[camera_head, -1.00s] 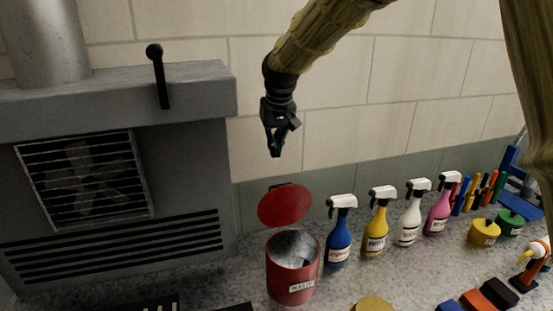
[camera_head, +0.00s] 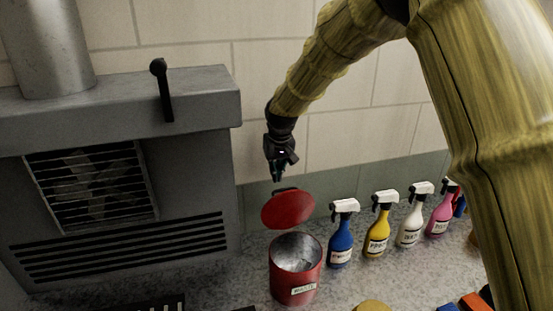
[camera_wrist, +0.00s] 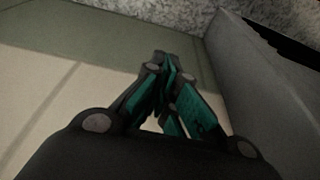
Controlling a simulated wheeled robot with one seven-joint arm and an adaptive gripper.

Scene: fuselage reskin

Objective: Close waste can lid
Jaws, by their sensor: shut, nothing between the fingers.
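The red waste can (camera_head: 296,284) stands upright on the speckled counter, with its label facing forward. Its round red lid (camera_head: 288,208) is open, tilted up at the can's back rim, and the can's mouth shows. My gripper (camera_head: 277,177) is shut and empty, pointing down just above and slightly left of the lid's top edge, near the wall. Whether it touches the lid's hinge tab cannot be told; a small gap seems to show. In the wrist view the teal-padded fingers (camera_wrist: 172,75) are together, and the can and lid are not seen there.
A grey vented unit (camera_head: 120,190) with a black lever (camera_head: 162,90) stands to the left. A blue spray bottle (camera_head: 341,240) stands close right of the can, with several more bottles beyond it. The tiled wall (camera_head: 350,140) is behind.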

